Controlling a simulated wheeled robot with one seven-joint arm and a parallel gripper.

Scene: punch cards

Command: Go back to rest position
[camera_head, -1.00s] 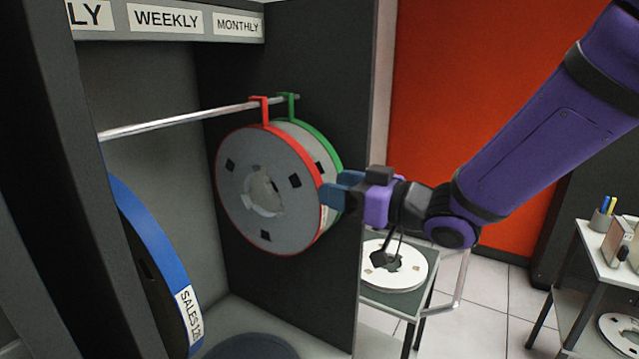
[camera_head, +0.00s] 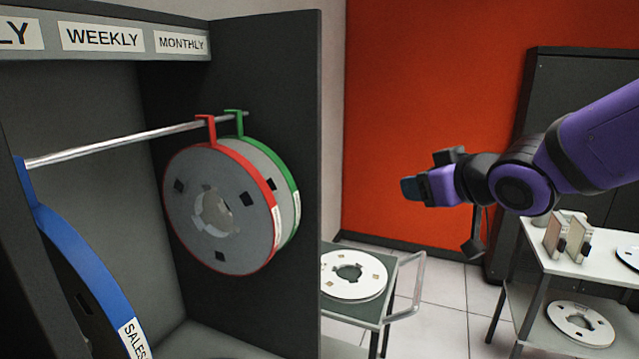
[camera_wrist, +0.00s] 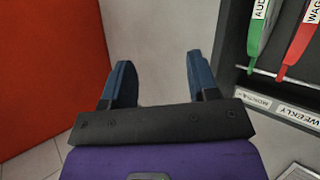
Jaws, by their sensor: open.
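My gripper (camera_head: 412,188) is in the air to the right of the dark cabinet, in front of the orange wall, and holds nothing. A red-rimmed reel (camera_head: 215,210) and a green-rimmed reel (camera_head: 290,205) hang by hooks from the metal rod (camera_head: 120,143) in the cabinet. A blue-rimmed reel (camera_head: 95,265) hangs at the near left, partly cut off by the picture edge.
The cabinet's side wall (camera_head: 312,120) stands left of my gripper. A low cart with a white reel (camera_head: 352,275) stands beside it. At right is a white table (camera_head: 580,250) with boxes, and another reel (camera_head: 578,325) below. A dark cabinet (camera_head: 560,90) stands behind.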

